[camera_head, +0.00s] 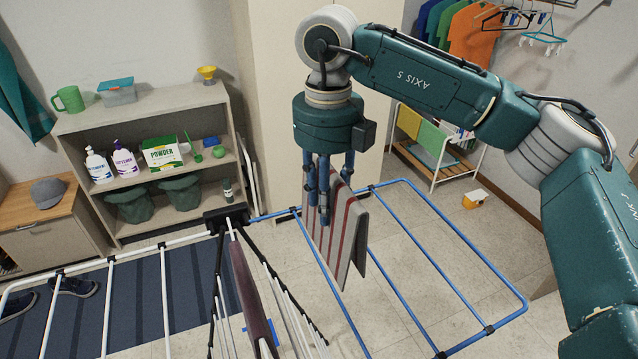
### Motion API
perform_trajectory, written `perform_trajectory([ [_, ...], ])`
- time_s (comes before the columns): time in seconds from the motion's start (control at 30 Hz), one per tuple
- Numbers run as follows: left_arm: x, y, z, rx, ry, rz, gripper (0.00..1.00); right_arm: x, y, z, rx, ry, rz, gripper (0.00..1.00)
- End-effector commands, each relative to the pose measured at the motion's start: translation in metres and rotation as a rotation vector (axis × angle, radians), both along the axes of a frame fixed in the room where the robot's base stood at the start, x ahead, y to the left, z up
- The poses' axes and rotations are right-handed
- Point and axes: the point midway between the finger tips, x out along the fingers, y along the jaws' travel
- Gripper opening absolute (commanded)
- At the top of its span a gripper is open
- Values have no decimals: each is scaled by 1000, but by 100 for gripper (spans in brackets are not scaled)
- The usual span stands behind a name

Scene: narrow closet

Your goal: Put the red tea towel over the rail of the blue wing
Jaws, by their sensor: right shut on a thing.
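My right gripper (325,205) points down, its fingers shut on the top fold of a grey tea towel with red stripes (342,240). The towel hangs folded in two layers above the blue wing (510,281) of the drying rack. A blue rail (405,300) emerges from behind the towel's near end. The fingers and cloth hide its far part, so I cannot tell whether the towel rests on it. My left gripper is not in view.
A dark maroon cloth (252,285) hangs on the rack's middle part. The white wing (108,300) spreads left. The blue wing's right side is bare.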

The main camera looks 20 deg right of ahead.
Motion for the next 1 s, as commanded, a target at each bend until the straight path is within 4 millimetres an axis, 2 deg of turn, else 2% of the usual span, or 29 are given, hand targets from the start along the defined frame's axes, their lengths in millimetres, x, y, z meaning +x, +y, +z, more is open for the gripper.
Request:
perform_trajectory([
  [0.2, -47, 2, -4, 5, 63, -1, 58, 3, -20, -3, 0, -1, -3, 6],
  [0.33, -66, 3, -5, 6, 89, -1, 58, 5, -35, -6, 0, 0, -4, 6],
  [0.47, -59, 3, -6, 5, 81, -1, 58, 7, -51, -9, 0, 0, -3, 6],
  [0.7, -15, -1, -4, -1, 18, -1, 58, 11, -79, -13, 0, -1, -4, 6],
  [0.83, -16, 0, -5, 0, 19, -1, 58, 13, -93, -15, 1, -1, -4, 6],
  [1.0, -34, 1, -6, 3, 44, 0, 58, 15, -108, -18, 0, -1, -3, 6],
])
